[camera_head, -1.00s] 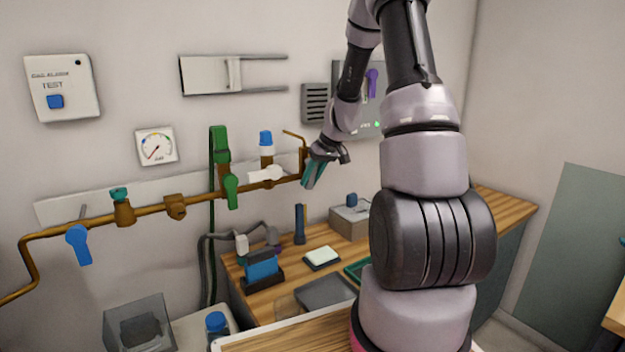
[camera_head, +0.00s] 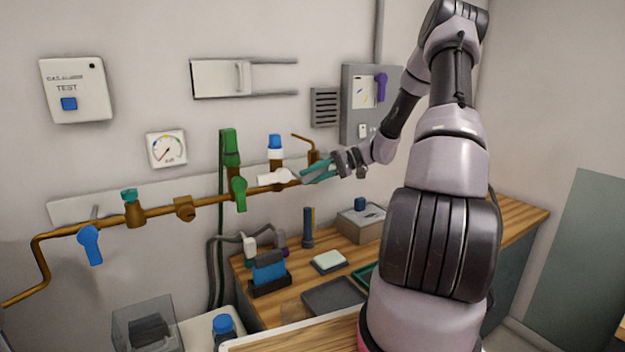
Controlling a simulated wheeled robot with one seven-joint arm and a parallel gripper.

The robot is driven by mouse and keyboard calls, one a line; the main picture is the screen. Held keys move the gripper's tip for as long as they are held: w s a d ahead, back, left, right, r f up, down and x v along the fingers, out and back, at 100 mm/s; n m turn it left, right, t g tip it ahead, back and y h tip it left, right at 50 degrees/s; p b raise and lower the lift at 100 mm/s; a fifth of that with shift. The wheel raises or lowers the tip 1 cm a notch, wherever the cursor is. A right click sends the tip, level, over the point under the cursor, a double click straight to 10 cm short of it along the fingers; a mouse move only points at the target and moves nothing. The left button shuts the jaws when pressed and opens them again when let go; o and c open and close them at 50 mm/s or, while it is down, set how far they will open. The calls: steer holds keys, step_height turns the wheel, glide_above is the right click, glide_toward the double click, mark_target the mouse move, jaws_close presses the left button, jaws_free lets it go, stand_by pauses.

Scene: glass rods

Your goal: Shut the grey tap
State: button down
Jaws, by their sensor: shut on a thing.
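The grey tap (camera_head: 275,177) is a pale grey, almost white lever on the brown pipe (camera_head: 206,200). It lies roughly along the pipe, under a blue-and-white capped fitting. My gripper (camera_head: 303,177) has teal fingers that reach in from the right, and their tips meet the right end of the tap's lever. The fingers are shut on it, though the exact contact is small and partly hidden by the fingers.
On the same pipe are a green lever (camera_head: 239,193) hanging down just left and a blue lever (camera_head: 91,244) far left. A bent brown pipe end (camera_head: 312,153) rises behind my fingers. Below, the wooden bench (camera_head: 333,251) holds a blue device (camera_head: 268,268) and a grey box (camera_head: 360,222).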

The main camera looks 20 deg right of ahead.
steer(key=shift+a+r+m+y, duration=0.1)
steer(key=shift+r+m+y, duration=0.3)
steer(key=shift+y, duration=0.6)
steer(key=shift+r+m+y, duration=0.3)
steer(key=shift+r+y, duration=0.05)
steer(key=shift+y, duration=0.65)
steer(key=shift+s, duration=0.1)
steer(key=c, duration=0.6)
jaws_free()
steer(key=d, duration=0.3)
steer(key=s+d, duration=0.1)
steer(key=d, duration=0.3)
steer(key=s+d, duration=0.1)
steer(key=d, duration=0.2)
steer(key=shift+d, duration=0.3)
